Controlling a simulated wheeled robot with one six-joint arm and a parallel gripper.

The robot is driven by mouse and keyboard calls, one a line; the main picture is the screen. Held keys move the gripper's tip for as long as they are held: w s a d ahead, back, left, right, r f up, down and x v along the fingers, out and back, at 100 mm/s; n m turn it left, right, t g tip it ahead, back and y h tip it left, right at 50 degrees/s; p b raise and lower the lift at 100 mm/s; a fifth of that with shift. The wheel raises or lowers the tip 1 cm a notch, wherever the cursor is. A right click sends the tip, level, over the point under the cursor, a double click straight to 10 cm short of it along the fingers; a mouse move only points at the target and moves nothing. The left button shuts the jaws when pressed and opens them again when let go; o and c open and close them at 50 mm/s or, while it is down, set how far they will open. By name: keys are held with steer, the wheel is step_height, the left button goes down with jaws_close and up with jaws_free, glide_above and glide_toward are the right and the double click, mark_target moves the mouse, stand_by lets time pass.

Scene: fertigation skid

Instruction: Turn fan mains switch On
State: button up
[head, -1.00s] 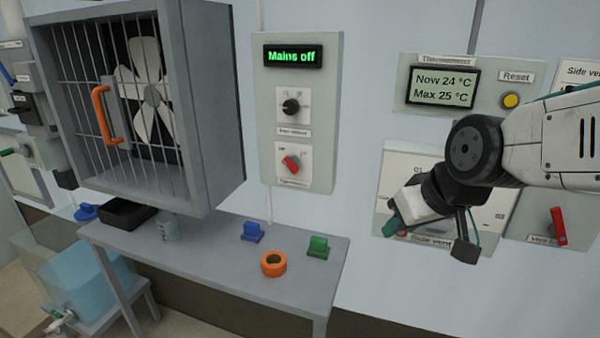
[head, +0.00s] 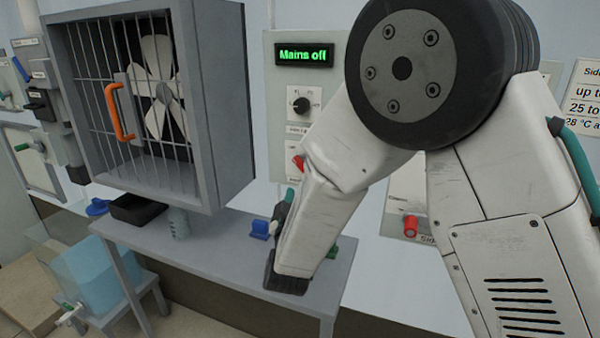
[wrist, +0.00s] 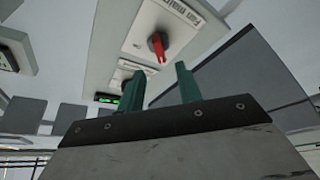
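The fan mains switch is a red handle (wrist: 158,46) on a white plate in the wrist view, above my fingers, with a label that seems to read "Fan mains". In the head view only a bit of the red handle (head: 298,163) shows on the grey wall panel (head: 279,120); my arm hides the rest. The panel's display (head: 304,54) reads "Mains off". My gripper (wrist: 163,84) has two green fingers spread apart with nothing between them. It is below the switch, apart from it. In the head view my forearm mostly covers the gripper; one green fingertip (head: 290,194) shows.
A black knob (head: 301,105) sits above the switch. The caged fan (head: 155,90) with an orange handle stands left. Below is a grey table (head: 215,262) with a blue block (head: 260,229); my arm covers part of it. Another red knob (head: 410,226) is on the right.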

steer(key=x, duration=0.7)
steer(key=shift+w, duration=0.2)
steer(key=shift+r, duration=0.1)
jaws_close()
